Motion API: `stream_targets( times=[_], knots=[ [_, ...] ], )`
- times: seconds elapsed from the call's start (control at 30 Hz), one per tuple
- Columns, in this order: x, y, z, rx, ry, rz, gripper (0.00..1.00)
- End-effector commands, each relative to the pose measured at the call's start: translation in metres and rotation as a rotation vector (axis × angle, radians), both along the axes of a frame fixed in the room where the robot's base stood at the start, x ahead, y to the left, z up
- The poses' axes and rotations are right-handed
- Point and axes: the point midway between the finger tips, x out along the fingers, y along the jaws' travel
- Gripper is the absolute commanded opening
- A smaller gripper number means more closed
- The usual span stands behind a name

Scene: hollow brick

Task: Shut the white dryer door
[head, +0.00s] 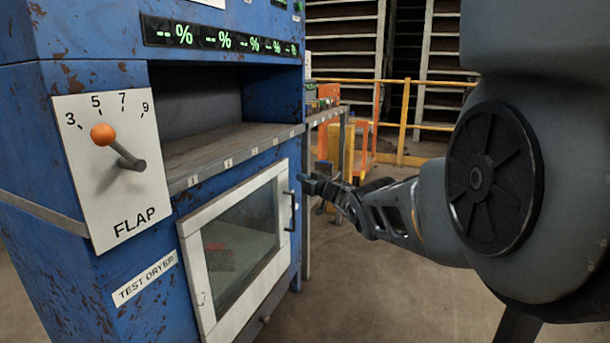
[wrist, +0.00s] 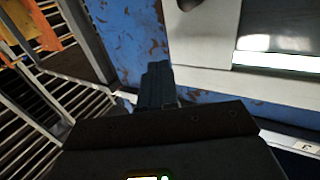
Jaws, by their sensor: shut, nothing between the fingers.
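The white dryer door (head: 194,255) is a white frame around a glass pane, low on the blue machine labelled TEST DRYER. Its dark upright handle (head: 290,210) is on the right edge. The door looks close to the blue front, but I cannot tell whether a small gap is left. My gripper (head: 308,186) is shut and empty, just right of the handle; I cannot tell whether it touches. In the wrist view, the shut fingers (wrist: 156,82) lie in front of the rusty blue front, beside the white door (wrist: 205,60). A reddish item shows dimly behind the glass.
Above the door are a grey shelf (head: 225,145) and an open recess. A white FLAP panel (head: 115,190) with an orange-tipped lever is at the left. A metal table (head: 325,116) and yellow railing (head: 403,125) stand behind my gripper. The floor (head: 360,280) in front is clear.

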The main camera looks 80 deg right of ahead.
Motion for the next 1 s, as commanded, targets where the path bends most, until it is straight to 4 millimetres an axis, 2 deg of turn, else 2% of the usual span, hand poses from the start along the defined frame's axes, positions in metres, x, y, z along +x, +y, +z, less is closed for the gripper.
stream_targets(
  times=[0.6, 0.73, 1.0],
  knots=[
    [-0.085, 0.024, 0.000, 0.005, -0.001, -0.004, 0.00],
    [-0.094, 0.027, -0.001, 0.004, -0.001, -0.002, 0.00],
    [-0.097, 0.028, -0.002, 0.004, -0.001, -0.001, 0.00]
  ],
)
